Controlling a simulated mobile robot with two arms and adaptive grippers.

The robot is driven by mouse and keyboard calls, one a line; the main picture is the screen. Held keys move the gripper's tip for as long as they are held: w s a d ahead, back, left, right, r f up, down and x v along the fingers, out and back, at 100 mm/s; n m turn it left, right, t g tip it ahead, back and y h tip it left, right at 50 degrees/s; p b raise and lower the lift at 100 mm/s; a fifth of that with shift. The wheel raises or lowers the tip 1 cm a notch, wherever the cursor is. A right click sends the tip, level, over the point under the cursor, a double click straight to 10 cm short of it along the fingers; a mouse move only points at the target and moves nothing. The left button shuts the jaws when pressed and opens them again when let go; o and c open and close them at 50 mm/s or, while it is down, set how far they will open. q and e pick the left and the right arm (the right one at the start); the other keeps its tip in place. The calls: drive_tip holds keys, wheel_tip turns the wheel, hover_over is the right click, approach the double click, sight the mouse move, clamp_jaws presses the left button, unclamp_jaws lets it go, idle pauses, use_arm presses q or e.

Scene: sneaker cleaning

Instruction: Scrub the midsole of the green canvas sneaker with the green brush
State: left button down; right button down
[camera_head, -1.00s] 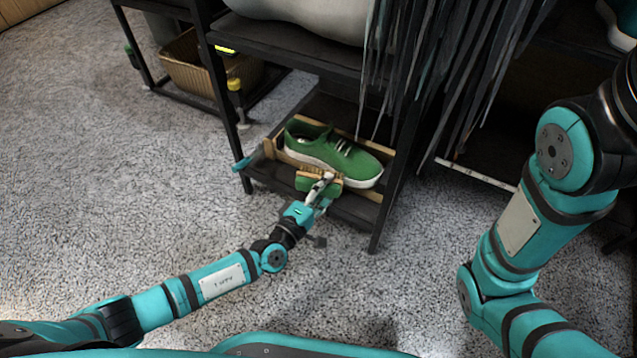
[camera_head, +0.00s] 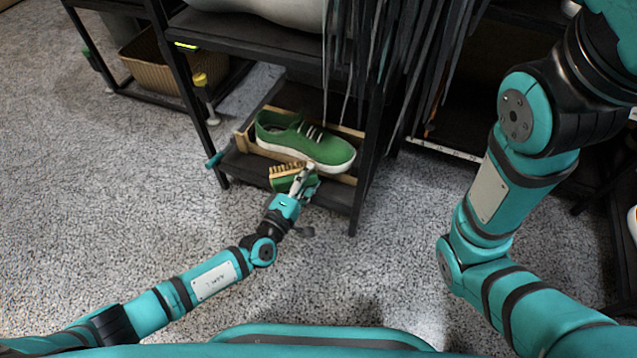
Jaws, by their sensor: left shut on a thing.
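The green canvas sneaker (camera_head: 290,133), with a white midsole (camera_head: 318,166), lies on its sole in a shallow wooden tray (camera_head: 245,139) on the low shelf of a black rack. Its toe points right. My left gripper (camera_head: 301,184) is shut on the green brush (camera_head: 284,183) in front of the sneaker's near side. The tan bristles (camera_head: 287,169) face up toward the midsole. Whether they touch it I cannot tell. My right arm is at the right, and its gripper is out of frame.
The black rack's front post (camera_head: 367,165) stands just right of the sneaker, and its upper shelf (camera_head: 250,35) overhangs behind. Grey strips (camera_head: 385,50) hang above right. A woven basket (camera_head: 160,68) sits at the back left. The carpet in front is clear.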

sight(279, 169)
use_arm(q)
drive_tip(key=shift+w+a, duration=0.15)
drive_tip(key=shift+a, duration=0.55)
drive_tip(key=shift+w+a+f+b, duration=0.1)
drive_tip(key=shift+w+a+b, duration=0.2)
drive_tip(key=shift+a, duration=0.3)
drive_tip(key=shift+w+a+r+b, duration=0.1)
drive_tip(key=shift+w+a+b, duration=0.15)
drive_tip(key=shift+a, duration=0.3)
drive_tip(key=shift+w+a+f+b, duration=0.1)
drive_tip(key=shift+w+a+b, duration=0.1)
drive_tip(key=shift+a+b, duration=0.3)
drive_tip(key=shift+w+a+f+b, duration=0.1)
drive_tip(key=shift+w+a+b, duration=0.2)
drive_tip(key=shift+a, duration=0.35)
drive_tip(key=shift+w+a+b, duration=0.25)
drive_tip(key=shift+a+b, duration=0.05)
drive_tip(key=shift+a, duration=0.35)
drive_tip(key=shift+w+a, duration=0.25)
drive_tip(key=shift+a, duration=0.3)
drive_tip(key=shift+w+a+f+b, duration=0.1)
drive_tip(key=shift+w+a+b, duration=0.2)
drive_tip(key=shift+a+b, duration=0.45)
drive_tip(key=shift+w+a+b, duration=0.3)
drive_tip(key=shift+a+b, duration=0.35)
drive_tip(key=shift+b, duration=0.05)
drive_tip(key=shift+w+a, duration=0.15)
drive_tip(key=shift+a, duration=0.15)
drive_tip(key=shift+r, duration=0.2)
